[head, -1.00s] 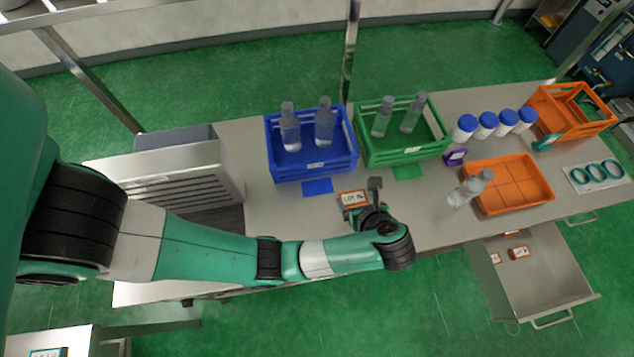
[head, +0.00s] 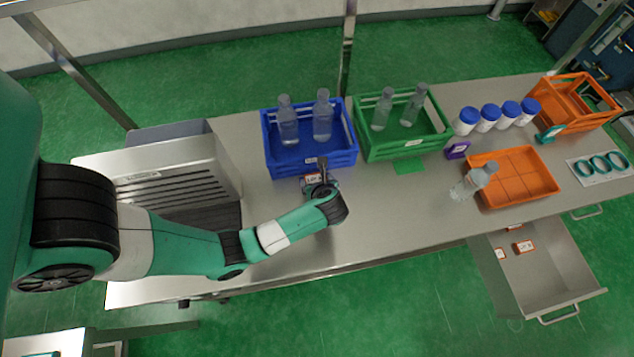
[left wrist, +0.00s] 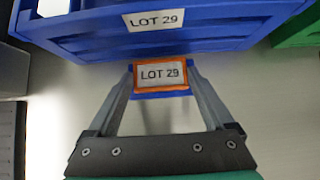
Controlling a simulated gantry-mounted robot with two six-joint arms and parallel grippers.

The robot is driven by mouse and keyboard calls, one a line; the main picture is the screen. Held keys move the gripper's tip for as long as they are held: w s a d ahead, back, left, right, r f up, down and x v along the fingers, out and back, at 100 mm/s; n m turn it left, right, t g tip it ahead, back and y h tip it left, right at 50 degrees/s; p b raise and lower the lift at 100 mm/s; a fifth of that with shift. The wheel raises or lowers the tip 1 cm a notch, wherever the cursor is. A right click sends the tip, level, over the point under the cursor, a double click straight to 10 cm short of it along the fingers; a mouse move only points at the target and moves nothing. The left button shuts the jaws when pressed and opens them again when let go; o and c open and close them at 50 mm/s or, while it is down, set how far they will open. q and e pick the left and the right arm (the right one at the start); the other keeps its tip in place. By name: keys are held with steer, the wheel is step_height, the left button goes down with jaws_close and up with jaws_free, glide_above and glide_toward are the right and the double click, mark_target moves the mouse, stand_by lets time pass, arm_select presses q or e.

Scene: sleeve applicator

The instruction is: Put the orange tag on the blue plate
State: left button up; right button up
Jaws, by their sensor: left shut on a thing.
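The orange tag (left wrist: 162,87), orange-rimmed with a white label reading LOT 29, is between the fingertips of my left gripper (head: 319,180). The gripper is shut on it. The tag also shows partly in the head view (head: 312,179). The blue plate (left wrist: 160,95) lies in front of the blue crate; in the left wrist view its blue edge shows below the tag, and the tag covers most of it. I cannot tell whether the tag touches the plate. My right gripper is not in view.
The blue crate (head: 345,161), also labelled LOT 29, holds two bottles just behind the gripper. A green crate (head: 372,152) with two bottles and a green plate (head: 409,167) stand to the right. An open drawer (head: 548,285) holds two more orange tags.

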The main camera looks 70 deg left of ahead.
arm_select(q)
steer(key=shift+f, duration=0.55)
steer(key=shift+r, duration=0.1)
steer(key=o, duration=1.1)
steer(key=shift+r, duration=0.1)
steer(key=p+v, duration=0.3)
steer(key=v, duration=0.9)
steer(key=shift+w, duration=0.1)
